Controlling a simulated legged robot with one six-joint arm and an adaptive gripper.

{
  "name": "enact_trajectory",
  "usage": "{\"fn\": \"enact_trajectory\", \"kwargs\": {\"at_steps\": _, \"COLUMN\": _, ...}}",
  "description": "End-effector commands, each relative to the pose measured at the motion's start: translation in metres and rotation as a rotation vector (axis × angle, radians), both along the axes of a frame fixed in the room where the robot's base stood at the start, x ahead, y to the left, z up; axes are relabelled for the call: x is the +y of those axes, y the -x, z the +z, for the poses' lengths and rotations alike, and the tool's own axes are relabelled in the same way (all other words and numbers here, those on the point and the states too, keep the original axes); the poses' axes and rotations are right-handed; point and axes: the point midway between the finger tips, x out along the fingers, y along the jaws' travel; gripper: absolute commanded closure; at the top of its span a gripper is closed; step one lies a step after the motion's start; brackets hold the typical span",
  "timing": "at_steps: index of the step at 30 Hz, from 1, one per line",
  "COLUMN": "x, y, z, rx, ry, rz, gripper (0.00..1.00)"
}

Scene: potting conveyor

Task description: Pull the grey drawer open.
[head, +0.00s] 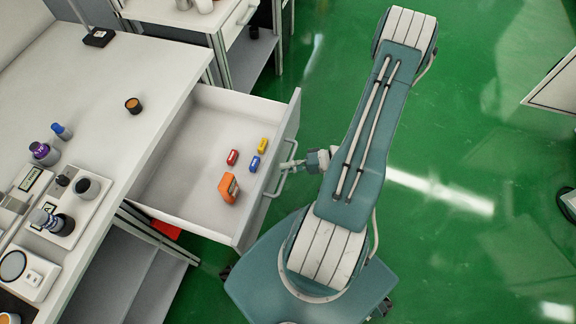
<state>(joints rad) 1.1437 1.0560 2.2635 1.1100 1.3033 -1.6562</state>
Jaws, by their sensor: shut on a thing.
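The grey drawer (180,185) stands pulled out from under the white workbench, with its light inside in full view. Its grey front panel (287,135) faces my arm and carries a bar handle (283,181). My gripper (292,164) is at the handle and shut on it; the fingers are small and partly hidden by the handle and wrist. An orange device (228,187), a red block (232,157), a blue block (254,164) and a yellow block (262,145) lie in the drawer.
The white workbench (100,95) fills the left, with jars, bottles and instruments on top. A second white bench (190,14) stands behind the drawer. Green floor (460,150) is open to the right, with a white cabinet (556,88) at the far right edge.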

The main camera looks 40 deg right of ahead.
Motion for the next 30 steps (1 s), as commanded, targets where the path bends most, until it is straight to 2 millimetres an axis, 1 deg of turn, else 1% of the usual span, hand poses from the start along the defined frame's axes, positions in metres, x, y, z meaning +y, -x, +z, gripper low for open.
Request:
{"fn": "enact_trajectory", "kwargs": {"at_steps": 1, "x": 0.000, "y": 0.000, "z": -0.003, "rx": 0.006, "ry": 0.005, "rz": 0.000, "gripper": 1.00}}
{"fn": "enact_trajectory", "kwargs": {"at_steps": 9, "x": 0.000, "y": 0.000, "z": -0.003, "rx": 0.007, "ry": 0.005, "rz": 0.000, "gripper": 1.00}}
{"fn": "enact_trajectory", "kwargs": {"at_steps": 10, "x": 0.000, "y": 0.000, "z": -0.003, "rx": 0.007, "ry": 0.005, "rz": 0.000, "gripper": 0.80}}
{"fn": "enact_trajectory", "kwargs": {"at_steps": 11, "x": 0.000, "y": 0.000, "z": -0.003, "rx": 0.007, "ry": 0.005, "rz": 0.000, "gripper": 0.67}}
{"fn": "enact_trajectory", "kwargs": {"at_steps": 12, "x": 0.000, "y": 0.000, "z": -0.003, "rx": 0.007, "ry": 0.004, "rz": 0.000, "gripper": 0.49}}
{"fn": "enact_trajectory", "kwargs": {"at_steps": 24, "x": -0.003, "y": 0.001, "z": -0.001, "rx": 0.003, "ry": 0.003, "rz": -0.001, "gripper": 0.49}}
{"fn": "enact_trajectory", "kwargs": {"at_steps": 26, "x": -0.007, "y": 0.004, "z": 0.000, "rx": 0.002, "ry": 0.004, "rz": -0.003, "gripper": 0.49}}
{"fn": "enact_trajectory", "kwargs": {"at_steps": 30, "x": -0.024, "y": 0.016, "z": 0.003, "rx": 0.002, "ry": 0.006, "rz": -0.006, "gripper": 0.49}}
